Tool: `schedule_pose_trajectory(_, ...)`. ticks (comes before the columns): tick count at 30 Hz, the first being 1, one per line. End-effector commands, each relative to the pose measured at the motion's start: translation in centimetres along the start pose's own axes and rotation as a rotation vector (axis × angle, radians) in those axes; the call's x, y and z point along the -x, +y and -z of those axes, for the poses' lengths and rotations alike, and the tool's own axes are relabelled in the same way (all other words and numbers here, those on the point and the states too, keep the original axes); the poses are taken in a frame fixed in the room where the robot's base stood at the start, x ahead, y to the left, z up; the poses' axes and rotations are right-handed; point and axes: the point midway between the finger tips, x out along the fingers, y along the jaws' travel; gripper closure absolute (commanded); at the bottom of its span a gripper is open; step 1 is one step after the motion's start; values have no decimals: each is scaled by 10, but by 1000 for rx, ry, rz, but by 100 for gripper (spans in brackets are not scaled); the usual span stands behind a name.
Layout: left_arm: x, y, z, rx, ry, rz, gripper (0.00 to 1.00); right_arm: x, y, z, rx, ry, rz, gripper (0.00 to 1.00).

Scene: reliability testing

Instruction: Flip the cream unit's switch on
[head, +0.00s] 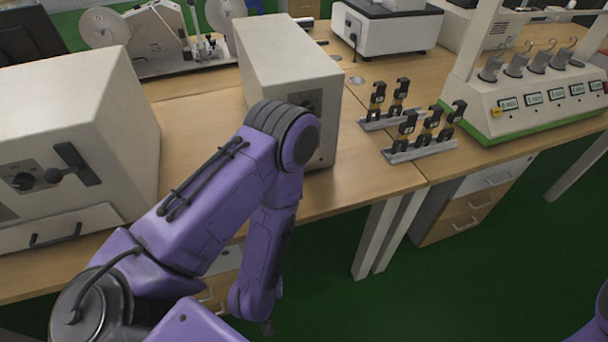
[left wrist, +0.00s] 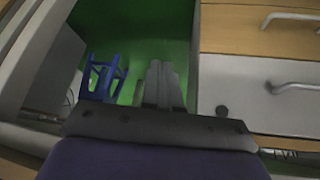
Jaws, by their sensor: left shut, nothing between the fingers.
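Two cream box units stand on the wooden benches in the head view. The larger cream unit (head: 60,110) at the left has a dark panel with a black knob and lever (head: 45,178) on its front. The narrower cream unit (head: 285,55) stands in the middle; my left arm partly covers its front panel (head: 308,100), so I cannot make out a switch or its position. In the left wrist view my left gripper (left wrist: 162,88) is shut and empty, pointing down past the bench toward the green floor. It touches neither unit. My right gripper is out of view.
Small metal racks with black-and-yellow parts (head: 420,148) stand right of the middle unit. A green-edged tester (head: 535,105) is farther right. Drawer fronts (left wrist: 262,80) are close to the left gripper's right side. A blue stool-like frame (left wrist: 103,75) stands on the floor.

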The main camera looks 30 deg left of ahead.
Motion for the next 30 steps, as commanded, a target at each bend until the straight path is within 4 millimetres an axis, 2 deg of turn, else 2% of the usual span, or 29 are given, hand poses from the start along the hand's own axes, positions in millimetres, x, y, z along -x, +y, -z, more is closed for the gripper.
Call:
schedule_pose_trajectory(1,11,46,35,74,111,-76,100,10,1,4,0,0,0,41)
schedule_pose_trajectory(3,31,104,78,273,284,-172,100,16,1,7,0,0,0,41)
schedule_pose_trajectory(5,56,142,109,507,430,-253,100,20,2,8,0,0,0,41)
schedule_pose_trajectory(6,77,161,126,693,526,-307,100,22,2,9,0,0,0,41)
schedule_pose_trajectory(7,91,169,135,834,593,-342,100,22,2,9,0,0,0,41)
schedule_pose_trajectory(9,118,172,146,1119,721,-402,100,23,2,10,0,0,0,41)
schedule_pose_trajectory(12,142,163,150,1410,860,-459,100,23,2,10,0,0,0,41)
schedule_pose_trajectory(15,151,153,150,1548,932,-493,100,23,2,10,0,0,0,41)
schedule_pose_trajectory(25,150,150,151,1563,940,-498,100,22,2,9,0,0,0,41)
schedule_pose_trajectory(30,140,140,161,1562,940,-497,100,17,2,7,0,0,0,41)
